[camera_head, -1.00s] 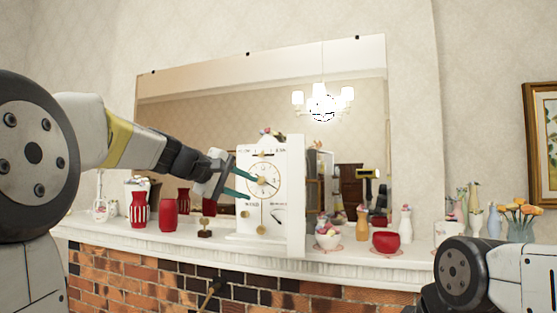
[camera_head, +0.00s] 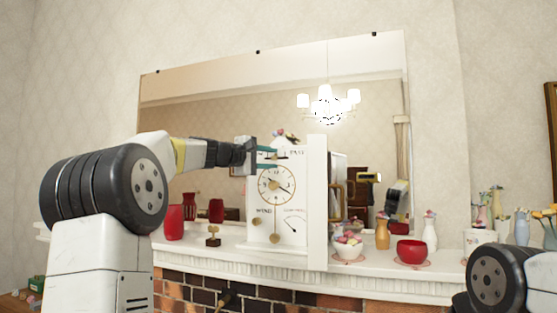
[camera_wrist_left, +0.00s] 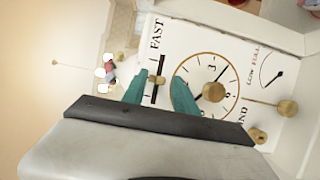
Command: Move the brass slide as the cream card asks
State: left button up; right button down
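The white clock face (camera_head: 259,222) stands on the mantel, with a slot near its top by the word FAST. The brass slide (camera_wrist_left: 157,80) sits on the dark slot in the left wrist view, a little short of the slot's middle toward FAST or near it; the exact setting is hard to tell. My left gripper (camera_head: 276,159) is at the slot, its teal fingers apart, one above and one below it. In the left wrist view the fingertips (camera_wrist_left: 159,82) lie either side of the slide; contact is unclear. I cannot make out the cream card. My right gripper is out of view.
Below the slot are a round dial (camera_head: 277,185), a hanging brass pendulum (camera_head: 275,238) and a small brass knob (camera_head: 253,251). A white side panel (camera_head: 317,205) projects at the clock's right. Red vases, a bowl (camera_head: 349,252) and a red pot (camera_head: 411,252) share the mantel.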

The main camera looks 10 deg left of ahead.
pick_arm(q)
jog(key=shift+d, duration=0.1)
grip_shut()
jog(key=shift+f, duration=0.1)
dwell(1.3)
